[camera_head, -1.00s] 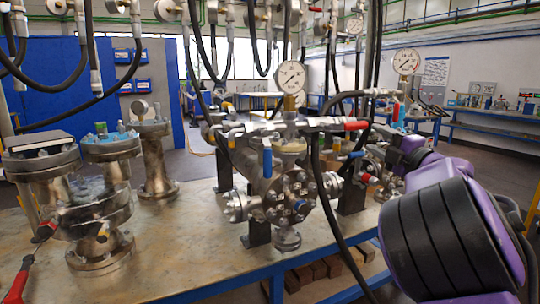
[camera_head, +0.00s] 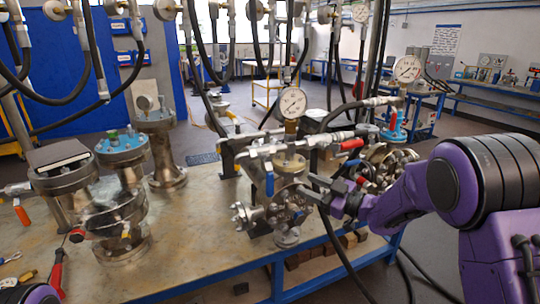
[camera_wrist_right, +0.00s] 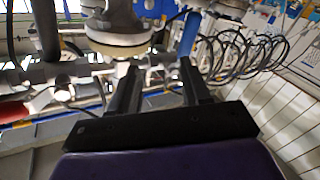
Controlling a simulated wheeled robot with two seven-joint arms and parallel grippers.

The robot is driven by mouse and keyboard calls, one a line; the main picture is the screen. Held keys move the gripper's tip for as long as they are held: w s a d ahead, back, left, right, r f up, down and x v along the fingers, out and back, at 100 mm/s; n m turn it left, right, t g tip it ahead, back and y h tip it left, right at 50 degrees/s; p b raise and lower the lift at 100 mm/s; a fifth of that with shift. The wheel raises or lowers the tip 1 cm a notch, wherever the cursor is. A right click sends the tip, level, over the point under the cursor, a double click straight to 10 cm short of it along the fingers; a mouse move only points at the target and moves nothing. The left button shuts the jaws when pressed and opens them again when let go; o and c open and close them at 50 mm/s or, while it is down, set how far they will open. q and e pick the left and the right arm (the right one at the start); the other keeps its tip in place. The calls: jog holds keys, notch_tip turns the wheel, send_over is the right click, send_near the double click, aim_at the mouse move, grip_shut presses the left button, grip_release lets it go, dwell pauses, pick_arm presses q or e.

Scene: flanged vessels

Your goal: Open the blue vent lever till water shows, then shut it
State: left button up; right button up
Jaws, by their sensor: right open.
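The blue vent lever (camera_head: 269,181) hangs down from the metal valve manifold, in front of the flanged vessel (camera_head: 287,205) in the head view. My right gripper (camera_head: 312,189) is just right of the vessel, with its fingers pointing left towards it. A gap separates it from the lever. The wrist view shows its two dark fingers (camera_wrist_right: 160,88) apart with nothing between them. A blue bar (camera_wrist_right: 188,36) stands above them there; I cannot tell if it is the lever. I see no water. My left gripper is not in view.
A red-handled valve (camera_head: 351,145) and a pressure gauge (camera_head: 292,103) sit on the manifold above my right gripper. Black hoses hang around the vessel. Other flanged vessels (camera_head: 120,205) stand on the left of the bench (camera_head: 195,240); its front middle is clear.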

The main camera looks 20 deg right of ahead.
aim_at(272, 186)
jog(key=w+a+m, duration=0.1)
jog(key=w+a, duration=0.1)
jog(key=a, duration=0.1)
jog(key=w+a+f+m+g+p, duration=0.1)
jog(key=a, duration=0.2)
jog(key=w+a+y+p, duration=0.1)
jog(key=w+a, duration=0.1)
jog(key=a, duration=0.1)
jog(key=shift+w+a+f+m, duration=0.25)
jog(key=shift+w+a+m, duration=0.05)
jog(key=shift+a+m, duration=0.1)
jog(key=shift+w+a+p, duration=0.2)
jog(key=shift+w+p, duration=0.1)
jog(key=shift+w, duration=0.05)
jog(key=shift+f, duration=0.1)
grip_shut()
